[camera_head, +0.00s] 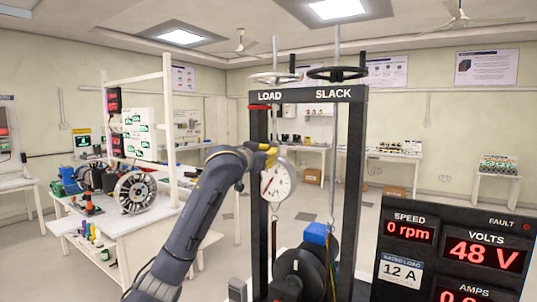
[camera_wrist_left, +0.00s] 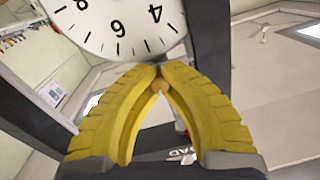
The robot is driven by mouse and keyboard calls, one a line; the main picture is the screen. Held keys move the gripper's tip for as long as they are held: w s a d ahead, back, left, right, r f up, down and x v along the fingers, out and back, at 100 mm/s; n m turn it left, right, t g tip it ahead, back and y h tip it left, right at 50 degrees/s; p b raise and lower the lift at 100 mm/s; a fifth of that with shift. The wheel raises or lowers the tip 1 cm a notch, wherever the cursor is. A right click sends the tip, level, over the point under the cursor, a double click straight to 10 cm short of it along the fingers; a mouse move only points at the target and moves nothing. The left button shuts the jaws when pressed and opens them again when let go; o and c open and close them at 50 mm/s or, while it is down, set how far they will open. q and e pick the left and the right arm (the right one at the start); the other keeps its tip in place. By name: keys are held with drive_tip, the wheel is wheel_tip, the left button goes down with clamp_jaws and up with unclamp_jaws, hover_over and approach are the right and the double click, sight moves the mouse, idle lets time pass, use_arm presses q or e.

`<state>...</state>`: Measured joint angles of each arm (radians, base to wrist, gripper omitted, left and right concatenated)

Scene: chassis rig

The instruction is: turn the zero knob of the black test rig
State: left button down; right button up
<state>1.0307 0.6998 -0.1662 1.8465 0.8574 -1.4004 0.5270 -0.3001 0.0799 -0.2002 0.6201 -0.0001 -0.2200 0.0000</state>
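The black test rig (camera_head: 357,190) stands in the middle of the head view, with a white round dial (camera_head: 281,183) hanging in its frame. The dial's red needle points to the lower left. My left gripper (camera_head: 270,154) reaches the dial's top edge from the left. In the left wrist view the yellow fingertips (camera_wrist_left: 157,72) come together at the rim of the dial (camera_wrist_left: 118,25). A small tan knob (camera_wrist_left: 160,87), apparently the zero knob, shows between them, mostly hidden by the fingers. My right gripper is not in view.
Handwheels (camera_head: 337,73) sit on top of the rig beside the LOAD and SLACK labels. A blue block (camera_head: 318,234) and dark drum are below. A display panel (camera_head: 455,250) reads 0 rpm and 48 V at right. A white bench (camera_head: 125,235) stands left.

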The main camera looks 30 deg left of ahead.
use_arm(q)
drive_tip(key=shift+m, duration=0.5)
drive_tip(key=c, duration=1.6)
unclamp_jaws()
drive_tip(key=shift+o, duration=0.2)
drive_tip(key=s, duration=1.2)
drive_tip(key=shift+d, duration=0.4)
